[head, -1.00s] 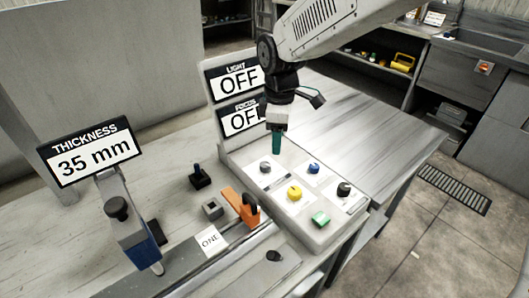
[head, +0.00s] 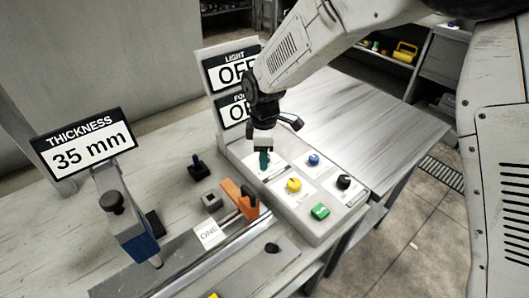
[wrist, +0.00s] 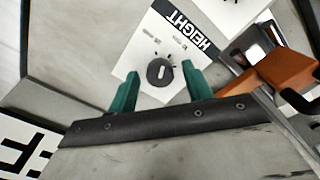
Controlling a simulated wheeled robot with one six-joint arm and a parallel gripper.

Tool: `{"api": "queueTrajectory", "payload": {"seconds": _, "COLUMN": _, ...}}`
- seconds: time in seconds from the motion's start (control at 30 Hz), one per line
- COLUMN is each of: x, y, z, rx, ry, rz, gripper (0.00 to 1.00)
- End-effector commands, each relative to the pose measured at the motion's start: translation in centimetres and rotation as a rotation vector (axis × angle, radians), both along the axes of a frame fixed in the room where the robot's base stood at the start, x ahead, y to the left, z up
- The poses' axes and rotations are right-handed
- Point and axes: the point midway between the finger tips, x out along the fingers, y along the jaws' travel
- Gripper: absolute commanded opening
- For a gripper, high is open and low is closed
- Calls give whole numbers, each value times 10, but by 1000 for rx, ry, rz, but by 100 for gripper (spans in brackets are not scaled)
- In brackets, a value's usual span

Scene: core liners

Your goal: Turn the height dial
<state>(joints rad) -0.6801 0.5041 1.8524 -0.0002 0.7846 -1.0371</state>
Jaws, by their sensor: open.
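The height dial (wrist: 160,72) is a dark grey round knob with a pale slot mark, on a white card labelled HEIGHT (wrist: 185,28) in the wrist view. My gripper (wrist: 158,88) is open, its two green fingers on the left and right of the dial in the picture. I cannot tell how far the fingertips are above the panel, and no contact shows. In the head view my gripper (head: 264,162) is over the back left of the control panel (head: 297,227), and it hides the dial there.
Yellow (head: 294,185), blue (head: 313,159) and black (head: 344,181) knobs and a green button (head: 320,212) share the panel. An orange clamp (head: 240,198) stands left of it, also close in the wrist view (wrist: 285,72). A display (head: 84,149) reads 35 mm thickness.

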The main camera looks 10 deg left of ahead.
Motion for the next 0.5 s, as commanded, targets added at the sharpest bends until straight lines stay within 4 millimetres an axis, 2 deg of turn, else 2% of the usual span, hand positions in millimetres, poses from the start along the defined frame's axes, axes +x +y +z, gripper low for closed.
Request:
{"api": "queueTrajectory", "payload": {"seconds": 0.1, "x": 0, "y": -1, "z": 0, "rx": 0, "ry": 0, "rz": -1, "gripper": 50}}
{"api": "queueTrajectory", "payload": {"seconds": 0.27, "x": 0, "y": -1, "z": 0, "rx": 0, "ry": 0, "rz": -1, "gripper": 6}}
{"api": "queueTrajectory", "payload": {"seconds": 0.5, "x": 1, "y": -1, "z": 1, "rx": 0, "ry": 0, "rz": -11, "gripper": 5}}
